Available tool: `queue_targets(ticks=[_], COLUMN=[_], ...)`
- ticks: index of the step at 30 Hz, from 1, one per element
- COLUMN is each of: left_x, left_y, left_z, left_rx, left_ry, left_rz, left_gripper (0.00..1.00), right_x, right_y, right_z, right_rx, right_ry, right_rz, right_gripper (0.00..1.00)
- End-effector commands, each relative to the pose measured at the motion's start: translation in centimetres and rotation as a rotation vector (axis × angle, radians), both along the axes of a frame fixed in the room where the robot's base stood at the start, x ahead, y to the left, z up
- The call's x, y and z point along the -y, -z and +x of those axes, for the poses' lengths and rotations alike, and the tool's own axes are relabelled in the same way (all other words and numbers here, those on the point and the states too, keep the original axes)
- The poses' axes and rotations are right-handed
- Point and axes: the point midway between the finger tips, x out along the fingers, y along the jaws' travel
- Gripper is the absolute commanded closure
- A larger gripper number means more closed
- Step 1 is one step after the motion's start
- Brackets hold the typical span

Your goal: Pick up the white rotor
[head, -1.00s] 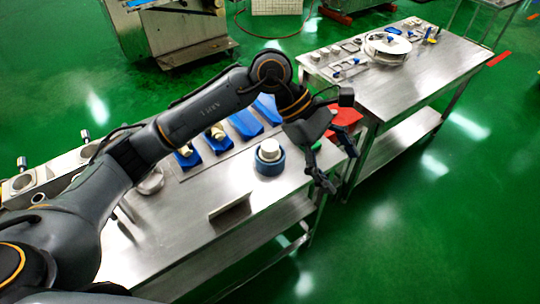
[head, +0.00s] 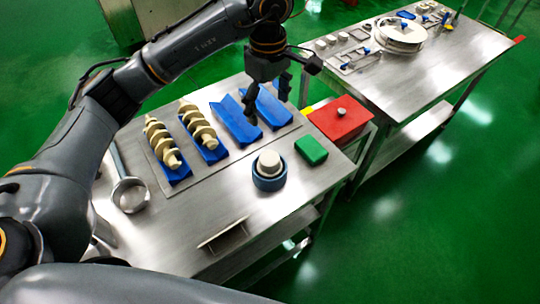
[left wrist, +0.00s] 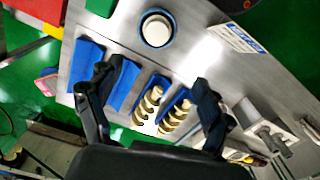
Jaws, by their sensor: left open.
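Two cream-white spiral screws, the left one (head: 161,141) and the right one (head: 198,124), lie in blue holders on the near steel table (head: 232,206). A white round stepped part (head: 268,162) sits in a blue ring (head: 268,182) on the same table. Which of these is the white rotor I cannot tell by looks. My left gripper (head: 262,98) is open and empty, pointing down above the two empty blue holders (head: 236,122). In the left wrist view its fingers (left wrist: 152,78) are spread, with the screws (left wrist: 172,118) and the white part (left wrist: 157,31) beyond them. My right gripper is out of view.
A green block (head: 311,151) and a red box (head: 341,118) with a knob stand right of the ring. A second table (head: 400,88) with small parts stands behind right.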

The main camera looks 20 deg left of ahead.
Motion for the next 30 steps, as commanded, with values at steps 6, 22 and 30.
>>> queue_targets(ticks=[6, 22, 30], left_x=[0.1, 0.1, 0.1], left_y=[3.4, 9.0, 14.1], left_z=[-0.1, -0.2, -0.2], left_rx=[0.0, -0.004, -0.004], left_ry=[0.001, 0.001, 0.001], left_rz=[-0.002, -0.002, -0.002], left_gripper=[0.2, 0.2, 0.2], right_x=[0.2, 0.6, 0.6], right_y=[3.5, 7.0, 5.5], right_z=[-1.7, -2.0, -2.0], right_rx=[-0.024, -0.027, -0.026], right_ry=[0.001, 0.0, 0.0], right_rz=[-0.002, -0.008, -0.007], right_gripper=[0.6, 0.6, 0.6])
